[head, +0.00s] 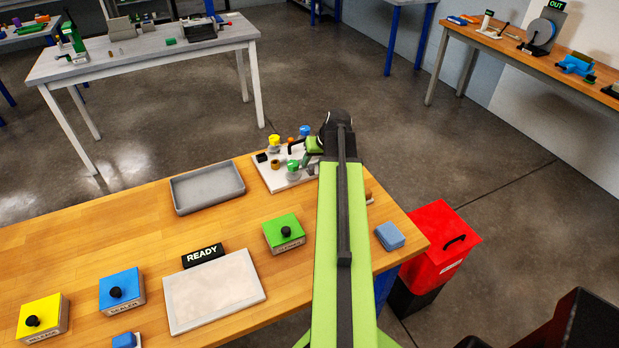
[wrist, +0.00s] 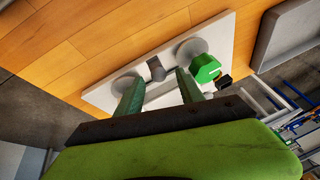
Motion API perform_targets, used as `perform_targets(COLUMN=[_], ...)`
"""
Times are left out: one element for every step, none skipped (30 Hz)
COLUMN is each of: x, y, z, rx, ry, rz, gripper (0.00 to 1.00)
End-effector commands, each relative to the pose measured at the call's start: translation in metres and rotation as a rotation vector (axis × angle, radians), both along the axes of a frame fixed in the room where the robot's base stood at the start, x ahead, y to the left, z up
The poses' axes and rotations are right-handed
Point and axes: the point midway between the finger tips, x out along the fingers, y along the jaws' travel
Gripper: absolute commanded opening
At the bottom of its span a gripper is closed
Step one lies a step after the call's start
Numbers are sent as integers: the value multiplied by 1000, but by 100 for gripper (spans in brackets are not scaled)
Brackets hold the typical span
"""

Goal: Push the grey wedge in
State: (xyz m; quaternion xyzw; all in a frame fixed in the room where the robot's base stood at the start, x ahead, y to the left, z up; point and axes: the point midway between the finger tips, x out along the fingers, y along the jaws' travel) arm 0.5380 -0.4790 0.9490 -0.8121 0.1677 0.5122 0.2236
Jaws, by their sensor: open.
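A small grey piece (wrist: 156,69), which looks like the grey wedge, shows in the wrist view on a white board (wrist: 108,95). It lies between and just beyond the fingertips of my gripper (wrist: 157,78). The fingers are apart, with nothing seen held between them. I cannot tell whether they touch the piece or how deep it sits. A green part (wrist: 206,68) stands on the board to the right of the fingers. In the head view, my gripper (head: 296,148) is over the white board (head: 270,178), and I cannot make out the grey piece there.
Yellow (head: 274,141) and blue (head: 305,130) parts stand on the board. A grey tray (head: 207,187) lies left of it. A green box (head: 283,233), a pale plate (head: 213,291) and a blue block (head: 390,236) are nearer on the wooden table.

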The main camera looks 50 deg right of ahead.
Motion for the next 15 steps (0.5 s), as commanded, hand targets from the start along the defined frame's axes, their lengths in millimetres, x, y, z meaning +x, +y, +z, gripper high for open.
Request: perform_targets(x=[4,5,6,7,7,7,7,7,7,7,7,7,6,6,6], y=[-1,-1,-1,-1,-1,-1,-1,-1,-1,-1,-1,-1,-1,-1,-1], z=[-13,-14,-16,-16,-15,-15,-14,-13,-13,-13,-13,-13,-13,-13,-13], rx=[0,0,0,0,0,0,0,0,0,0,0,0,0,0,0], ry=[0,0,0,0,0,0,0,0,0,0,0,0,0,0,0], rz=[1,0,0,0,-1,-1,-1,-1,-1,-1,-1,-1,-1,-1,-1], gripper=[45,45,45,45,45,45,45,45,45,45,45,39,35,31,26])
